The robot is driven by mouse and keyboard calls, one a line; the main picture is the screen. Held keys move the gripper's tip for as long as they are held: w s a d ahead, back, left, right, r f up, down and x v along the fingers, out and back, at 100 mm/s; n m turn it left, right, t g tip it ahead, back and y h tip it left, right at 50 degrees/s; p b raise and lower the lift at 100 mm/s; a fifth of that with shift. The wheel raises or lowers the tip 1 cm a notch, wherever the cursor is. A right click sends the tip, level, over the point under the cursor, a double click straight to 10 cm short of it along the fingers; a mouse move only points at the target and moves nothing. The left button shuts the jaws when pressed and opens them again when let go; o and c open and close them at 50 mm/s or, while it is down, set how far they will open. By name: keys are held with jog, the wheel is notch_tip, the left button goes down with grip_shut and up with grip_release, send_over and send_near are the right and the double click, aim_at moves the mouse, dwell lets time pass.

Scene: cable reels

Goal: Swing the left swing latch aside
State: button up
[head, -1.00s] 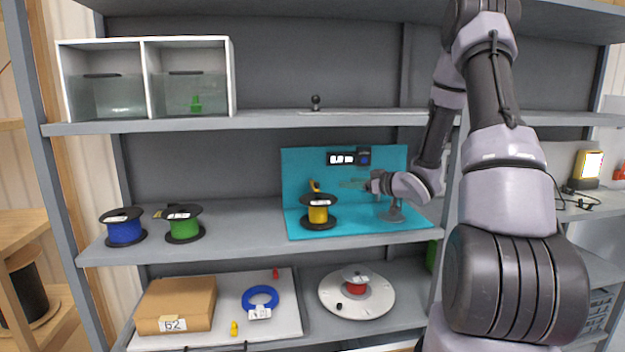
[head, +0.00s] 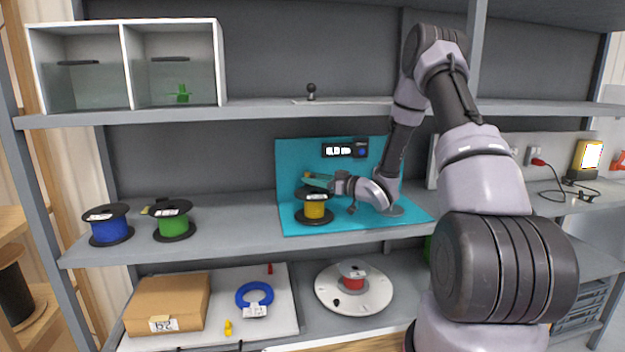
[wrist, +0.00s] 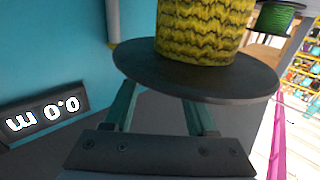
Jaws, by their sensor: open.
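My gripper (head: 310,181) is open, its teal fingers at the top of the yellow reel (head: 315,210) on the teal board. In the wrist view the picture is upside down; the reel's dark flange (wrist: 190,86) covers the ends of both fingers, which stand apart with nothing seen between them. A small yellow piece (head: 306,175) shows beside the fingertips, partly hidden; I cannot tell if it is the left swing latch. No latch is clearly seen elsewhere.
A length display (head: 345,150) sits on the teal board's back panel (head: 290,160). Blue (head: 109,228) and green (head: 174,222) reels stand to the left on the same shelf, with free shelf between. A white two-compartment box (head: 125,65) is on the shelf above.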

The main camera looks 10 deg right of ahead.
jog(key=shift+w+a, duration=0.3)
grip_shut()
dwell(1.3)
